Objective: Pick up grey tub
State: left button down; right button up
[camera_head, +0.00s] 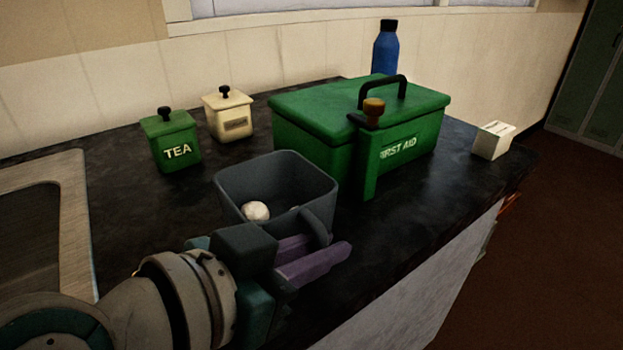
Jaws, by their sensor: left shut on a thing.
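The grey tub (238,187) stands on the dark counter in front of the green box, with its open top showing. A white round thing (256,211) lies inside it, and part of another pale thing shows near its right inner wall. My left gripper (322,250) comes in from the lower left, with its purple fingers at the tub's near right side, by the handle. It is shut on the tub there. The fingers and wrist hide the tub's lower near side, so I cannot tell whether its base touches the counter. My right gripper is not in view.
A green first aid box (310,139) with a black handle stands just behind the tub. A green tea canister (172,141), a cream canister (229,116), a blue bottle (385,50) and a small white box (493,141) stand around. A sink (72,215) is at left.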

pick_arm(q)
notch_tip(320, 180, up, 20)
jog(key=p, duration=0.5)
jog(key=shift+f+p, duration=0.25)
jog(key=shift+p, duration=0.1)
jog(key=c, duration=1.4)
grip_release()
grip_shut()
jog(key=shift+a, duration=0.1)
